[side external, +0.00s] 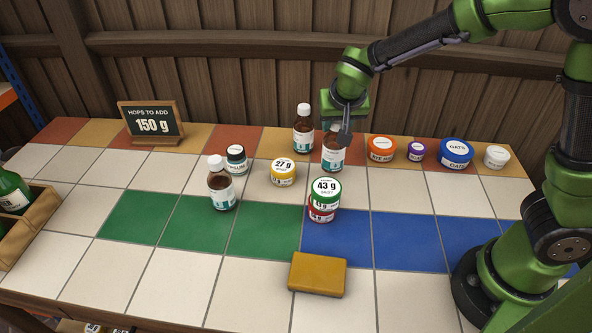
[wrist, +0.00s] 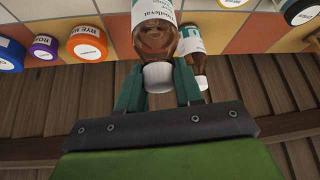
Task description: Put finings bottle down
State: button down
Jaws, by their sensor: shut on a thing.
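My gripper (side external: 344,132) is shut on a brown bottle with a white and teal label (side external: 332,156), at the back of the tiled table. In the wrist view my gripper's fingers (wrist: 158,88) close on its white cap, and the bottle (wrist: 155,38) looks upright. Its label is too small to read surely as finings. I cannot tell whether its base touches the tiles. A similar bottle (side external: 303,130) stands close to its left, and shows partly hidden in the wrist view (wrist: 192,47). A third such bottle (side external: 221,186) stands front left, near the green tiles.
A dark jar (side external: 236,159), a yellow-banded 27 g tub (side external: 283,172) and stacked 43 g tubs (side external: 325,192) stand mid-table. Orange (side external: 382,149), purple (side external: 416,152), blue (side external: 456,153) and white (side external: 497,157) tubs line the back right. A yellow block (side external: 318,275) lies in front. Green tiles left are mostly clear.

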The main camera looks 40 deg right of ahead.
aim_at(336, 134)
jog(key=shift+s+f, duration=0.1)
jog(key=shift+f, duration=1.3)
jog(key=c, duration=0.7)
grip_release()
jog(key=shift+f, duration=0.15)
jog(key=shift+c, duration=0.2)
